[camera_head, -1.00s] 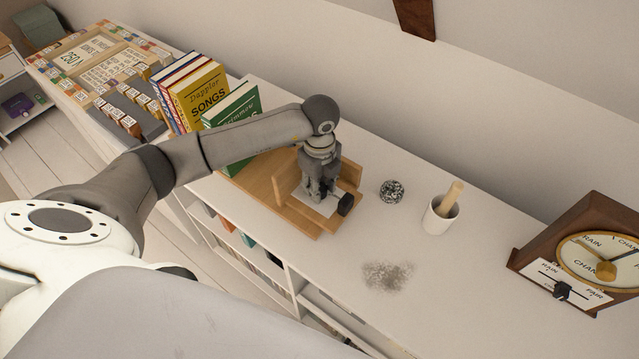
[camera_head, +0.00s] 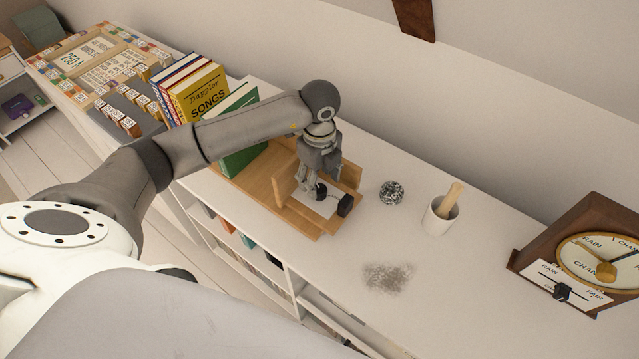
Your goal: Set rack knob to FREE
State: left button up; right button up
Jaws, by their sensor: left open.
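The wooden book rack (camera_head: 281,190) stands on the white shelf top, with a white plate (camera_head: 322,207) in its right end section. A black block-like part (camera_head: 345,205) sits at the plate's right edge, apart from my fingers. My left gripper (camera_head: 313,187) points down over the plate, open. A small dark round part (camera_head: 321,191) shows close beside its fingertips; I cannot tell whether it is the knob or a finger pad, or whether they touch. The plate's lettering and the knob's setting are too small to read. My right gripper is out of view.
Several books (camera_head: 203,93) stand at the rack's left. A dark speckled ball (camera_head: 391,192), a white mortar with a pestle (camera_head: 440,217) and a wooden weather dial (camera_head: 600,258) stand to the right. A grey smudge (camera_head: 388,277) marks the front.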

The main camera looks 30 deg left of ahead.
aim_at(319, 189)
pick_arm(q)
notch_tip(319, 189, up, 9)
jog(key=shift+f, duration=0.15)
jog(key=shift+s+f, duration=0.1)
dwell(0.5)
